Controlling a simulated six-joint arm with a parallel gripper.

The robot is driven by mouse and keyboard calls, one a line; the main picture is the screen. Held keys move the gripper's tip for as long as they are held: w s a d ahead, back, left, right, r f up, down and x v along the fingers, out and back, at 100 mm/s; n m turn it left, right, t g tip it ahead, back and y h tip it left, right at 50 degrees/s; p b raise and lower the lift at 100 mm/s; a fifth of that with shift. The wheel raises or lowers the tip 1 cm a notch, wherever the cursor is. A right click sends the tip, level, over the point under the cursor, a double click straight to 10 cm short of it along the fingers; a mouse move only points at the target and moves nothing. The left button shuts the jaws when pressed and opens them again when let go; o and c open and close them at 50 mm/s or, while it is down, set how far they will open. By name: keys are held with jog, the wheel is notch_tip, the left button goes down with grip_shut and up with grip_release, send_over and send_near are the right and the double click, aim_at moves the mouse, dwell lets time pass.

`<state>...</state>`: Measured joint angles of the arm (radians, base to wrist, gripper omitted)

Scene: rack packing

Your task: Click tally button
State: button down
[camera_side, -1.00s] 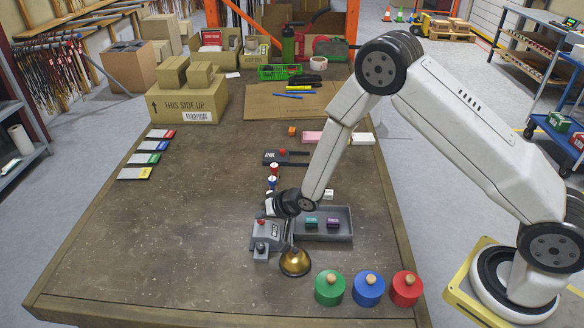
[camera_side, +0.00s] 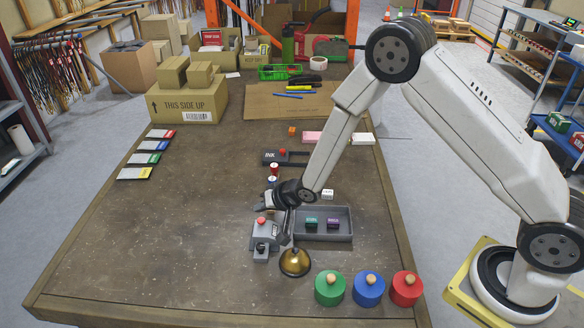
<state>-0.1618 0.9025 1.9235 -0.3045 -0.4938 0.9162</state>
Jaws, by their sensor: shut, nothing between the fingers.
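The grey tally counter (camera_side: 264,240) stands on the table, left of the grey tray. Its red tally button (camera_side: 262,220) shows on top. My gripper (camera_side: 266,206) is shut and empty. It appears just above and behind the red button in this view, with a small gap between them in the picture. The fingertips are small here, and I cannot tell the exact height above the button.
The grey tray (camera_side: 341,238) to the right holds a green and a purple block. A red-topped stamp (camera_side: 273,170) stands behind my wrist. Green, blue and red lidded pots line the front right.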

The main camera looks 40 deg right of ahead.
aim_at(264, 222)
jog(key=shift+r, duration=1.7)
jog(key=shift+s, duration=0.1)
jog(key=s+d+r+n+g+h, duration=0.1)
jog(key=s+d+r+g, duration=0.1)
jog(key=s, duration=0.5)
jog(key=s+d+r+n+g+h, duration=0.1)
jog(key=s+d+r+n+g, duration=0.1)
jog(key=s+d+r, duration=0.3)
jog(key=s+d+r+n+g+h, duration=0.1)
jog(key=s+d+r+g, duration=0.1)
jog(key=s, duration=0.9)
jog(key=shift+d+r+n, duration=0.4)
jog(key=shift+d+r, duration=0.4)
jog(key=shift+d, duration=0.15)
